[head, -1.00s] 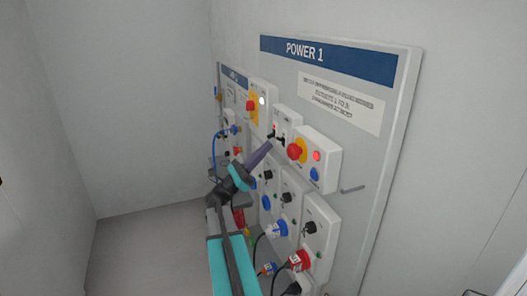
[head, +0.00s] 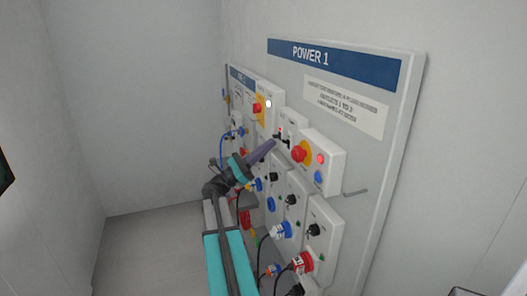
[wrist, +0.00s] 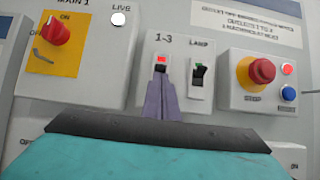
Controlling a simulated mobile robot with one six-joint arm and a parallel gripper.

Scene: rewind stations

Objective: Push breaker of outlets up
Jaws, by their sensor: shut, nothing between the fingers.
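The breaker marked 1-3 (wrist: 161,65) is on a white box on the POWER 1 board, with red showing at its top and a dark lever below. It also shows in the head view (head: 280,132). My gripper (wrist: 161,84) is shut and empty, its purple fingertips at the lower part of this breaker, hiding part of it. I cannot tell whether they touch. In the head view my gripper (head: 271,143) points up and right at the breaker box. The LAMP breaker (wrist: 199,76) is just right, with green showing near its top and a black lever.
Right of the breakers is a box with a red stop button (wrist: 262,71) on yellow, a lit red lamp (wrist: 288,69) and a blue button (wrist: 288,93). To the left is a red rotary switch (wrist: 55,29). Sockets with plugs and cables (head: 302,262) lie below.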

